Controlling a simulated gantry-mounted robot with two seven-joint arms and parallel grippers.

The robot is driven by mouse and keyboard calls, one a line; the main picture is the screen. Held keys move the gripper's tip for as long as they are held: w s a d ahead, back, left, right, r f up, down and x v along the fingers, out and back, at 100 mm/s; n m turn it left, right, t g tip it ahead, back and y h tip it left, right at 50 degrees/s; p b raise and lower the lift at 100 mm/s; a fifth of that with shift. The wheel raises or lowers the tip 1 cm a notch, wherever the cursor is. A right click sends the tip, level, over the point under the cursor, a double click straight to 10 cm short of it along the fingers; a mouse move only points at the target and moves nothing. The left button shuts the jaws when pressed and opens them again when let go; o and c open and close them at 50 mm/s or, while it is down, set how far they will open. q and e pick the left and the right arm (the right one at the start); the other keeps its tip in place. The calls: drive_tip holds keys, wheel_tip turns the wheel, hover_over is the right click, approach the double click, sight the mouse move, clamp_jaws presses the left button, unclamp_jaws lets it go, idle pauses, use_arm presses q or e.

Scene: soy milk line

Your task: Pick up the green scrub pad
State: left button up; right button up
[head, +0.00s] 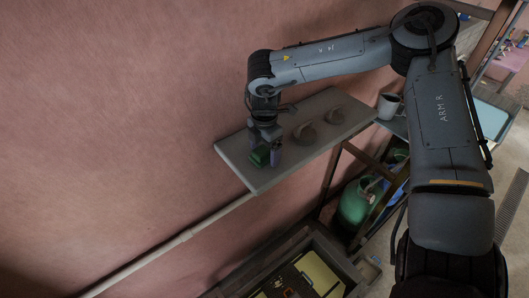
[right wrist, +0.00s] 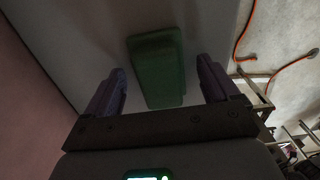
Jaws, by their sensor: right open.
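The green scrub pad (head: 260,156) lies on the grey shelf (head: 237,154) near its left end, partly hidden by my right gripper in the head view. In the right wrist view the pad (right wrist: 157,67) is a green block between the two purple fingers. My right gripper (head: 267,157) points down at the pad. Its fingers (right wrist: 163,85) are open, one on each side of the pad, with a gap visible on both sides. My left gripper is not in view.
A pinkish wall (head: 130,120) runs behind. A green tank (head: 354,203) stands below.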

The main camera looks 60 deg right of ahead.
drive_tip(key=shift+c, duration=0.3)
drive_tip(key=c, duration=1.1)
drive_tip(key=shift+r, duration=0.15)
drive_tip(key=shift+r, duration=0.6)
wheel_tip(320, 180, up, 15)
drive_tip(key=b, duration=0.2)
wheel_tip(320, 180, up, 7)
drive_tip(key=p, duration=0.1)
hover_over(264, 148)
drive_tip(key=shift+r+p, duration=2.1)
drive_tip(key=shift+r, duration=0.2)
